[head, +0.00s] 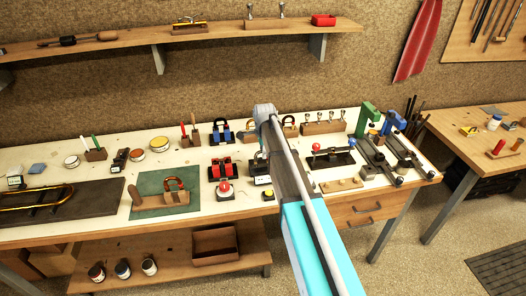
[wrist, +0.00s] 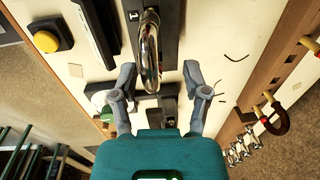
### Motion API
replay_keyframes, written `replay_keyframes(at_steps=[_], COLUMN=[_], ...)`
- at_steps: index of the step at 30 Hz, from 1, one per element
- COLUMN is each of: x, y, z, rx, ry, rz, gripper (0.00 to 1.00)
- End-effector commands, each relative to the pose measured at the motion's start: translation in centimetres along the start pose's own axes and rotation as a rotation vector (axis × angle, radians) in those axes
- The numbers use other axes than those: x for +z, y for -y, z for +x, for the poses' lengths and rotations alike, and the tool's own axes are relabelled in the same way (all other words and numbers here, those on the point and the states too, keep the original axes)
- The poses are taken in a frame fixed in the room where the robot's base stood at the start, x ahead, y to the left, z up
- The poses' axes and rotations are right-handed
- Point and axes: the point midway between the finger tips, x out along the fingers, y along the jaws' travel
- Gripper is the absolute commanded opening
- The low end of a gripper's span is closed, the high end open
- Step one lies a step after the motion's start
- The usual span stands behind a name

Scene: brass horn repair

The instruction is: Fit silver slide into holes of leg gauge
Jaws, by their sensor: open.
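The silver slide (wrist: 150,50) is a shiny U-shaped tube at the top middle of the wrist view. It stands over a dark base marked "1" (wrist: 135,16). My gripper (wrist: 158,72) is open, with one finger on each side of the slide's near end; I see no contact. In the head view my arm hides the gripper and the slide. I cannot tell for certain which thing is the leg gauge; a low light wooden board with small dark spots (head: 341,185) lies at the bench's front edge, right of my arm.
A yellow button (wrist: 45,40) shows at the left of the wrist view. A green mat (head: 140,207) bears a wooden block and a copper slide. Green and blue clamp-like tools (head: 368,120) stand on the right.

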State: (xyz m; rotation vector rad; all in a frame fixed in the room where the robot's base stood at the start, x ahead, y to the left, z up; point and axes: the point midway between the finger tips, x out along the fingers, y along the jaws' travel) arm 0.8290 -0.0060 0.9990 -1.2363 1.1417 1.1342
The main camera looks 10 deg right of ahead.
Motion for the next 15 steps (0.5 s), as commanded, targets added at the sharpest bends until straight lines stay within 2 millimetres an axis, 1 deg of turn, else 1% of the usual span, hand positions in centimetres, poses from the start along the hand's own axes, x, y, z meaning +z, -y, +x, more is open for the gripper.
replay_keyframes(at_steps=[8, 15], x=[0.0, 0.0], y=[0.1, 0.3], z=[-1.5, -3.4], rx=[0.000, 0.000], ry=[0.000, 0.000], rz=[0.000, 0.000], gripper=[0.60, 0.60])
